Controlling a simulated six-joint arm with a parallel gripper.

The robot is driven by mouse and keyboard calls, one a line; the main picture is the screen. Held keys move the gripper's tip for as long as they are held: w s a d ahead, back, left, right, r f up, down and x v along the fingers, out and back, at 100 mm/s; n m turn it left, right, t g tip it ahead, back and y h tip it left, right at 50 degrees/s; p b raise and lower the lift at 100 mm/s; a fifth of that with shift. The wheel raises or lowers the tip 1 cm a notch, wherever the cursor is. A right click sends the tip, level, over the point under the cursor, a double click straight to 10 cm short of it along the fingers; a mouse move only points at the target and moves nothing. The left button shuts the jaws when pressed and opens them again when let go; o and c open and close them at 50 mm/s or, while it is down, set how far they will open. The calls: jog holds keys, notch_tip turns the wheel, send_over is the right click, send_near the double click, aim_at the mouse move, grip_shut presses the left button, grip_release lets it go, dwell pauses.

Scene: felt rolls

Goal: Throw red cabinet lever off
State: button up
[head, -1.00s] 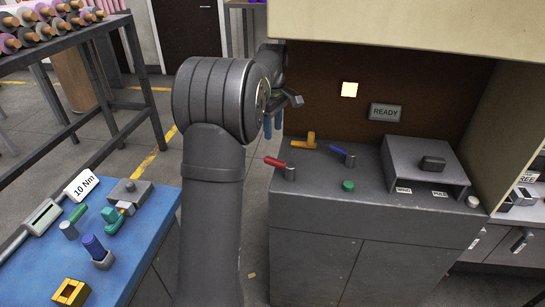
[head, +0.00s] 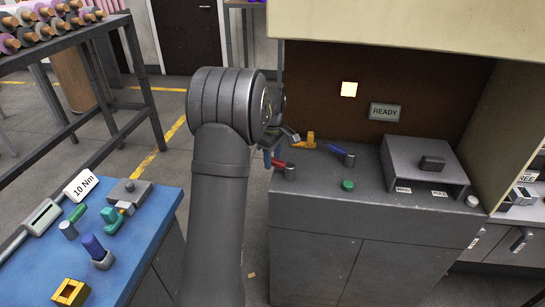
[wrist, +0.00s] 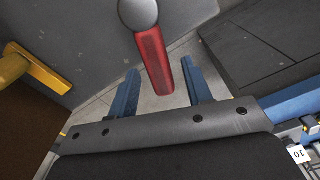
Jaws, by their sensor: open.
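The red lever (head: 279,164) sits on a round grey post at the left edge of the grey cabinet top (head: 330,205). Its handle points left, out over the edge. In the wrist view the red lever (wrist: 153,60) hangs from its round post, with its free end between the two blue fingers of my gripper (wrist: 160,67). The fingers are open, with a gap on each side of the handle. In the head view my gripper (head: 268,158) is at the lever's free end and partly hidden by my arm.
A yellow lever (head: 310,140) and a blue lever (head: 343,154) stand behind and right of the red one. A green button (head: 347,185) and a grey housing (head: 425,165) are farther right. A blue bench (head: 150,220) with tools stands at left.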

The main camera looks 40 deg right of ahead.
grip_shut()
